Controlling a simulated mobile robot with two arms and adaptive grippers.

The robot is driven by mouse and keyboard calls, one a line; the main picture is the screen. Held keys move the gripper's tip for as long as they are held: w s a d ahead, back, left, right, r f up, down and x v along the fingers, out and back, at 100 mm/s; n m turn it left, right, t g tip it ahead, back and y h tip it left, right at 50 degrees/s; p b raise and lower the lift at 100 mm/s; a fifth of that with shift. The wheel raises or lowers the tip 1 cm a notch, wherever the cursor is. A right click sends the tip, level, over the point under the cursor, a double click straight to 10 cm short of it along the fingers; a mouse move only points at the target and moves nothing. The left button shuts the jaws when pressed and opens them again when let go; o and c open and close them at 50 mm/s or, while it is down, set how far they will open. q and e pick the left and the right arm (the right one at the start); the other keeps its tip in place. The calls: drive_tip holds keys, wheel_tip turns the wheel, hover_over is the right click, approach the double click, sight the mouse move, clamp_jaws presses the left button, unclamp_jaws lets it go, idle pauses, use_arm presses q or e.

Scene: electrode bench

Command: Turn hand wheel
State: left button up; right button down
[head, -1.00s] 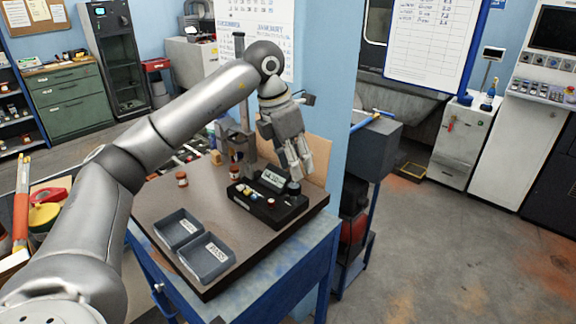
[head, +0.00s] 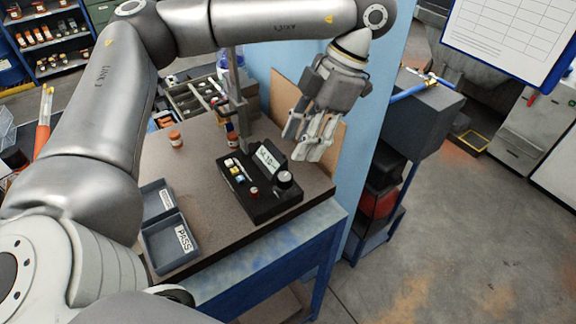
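A black instrument box (head: 259,200) with a lit display (head: 269,158) and coloured buttons sits on the bench. A round dark knob with a pale top (head: 284,179) stands at its right end; it is the most wheel-like part I see, though I cannot tell if it is the hand wheel. My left gripper (head: 308,142) points down above and behind the box, to the upper right of the knob. Its fingers are apart, with nothing seen between them. It looks clear of the box. My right gripper is not in view.
An upright metal stand (head: 240,110) rises behind the box. Small brown jars (head: 176,139) stand nearby. Two grey trays (head: 171,246), one labelled PASS, lie at the bench's left front. A blue wall edge (head: 372,130) is close on the right of the gripper.

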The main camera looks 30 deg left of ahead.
use_arm(q)
hover_over(287, 176)
drive_tip(key=w+d, duration=0.1)
drive_tip(key=f, duration=0.4)
drive_tip(key=shift+w+d+f, duration=0.1)
drive_tip(key=shift+w, duration=0.1)
drive_tip(key=p+x, duration=0.1)
drive_tip(key=x, duration=0.2)
drive_tip(key=shift+s+f, duration=0.1)
drive_tip(key=shift+f, duration=0.6)
drive_tip(key=shift+c, duration=0.9)
drive_tip(key=c, duration=0.6)
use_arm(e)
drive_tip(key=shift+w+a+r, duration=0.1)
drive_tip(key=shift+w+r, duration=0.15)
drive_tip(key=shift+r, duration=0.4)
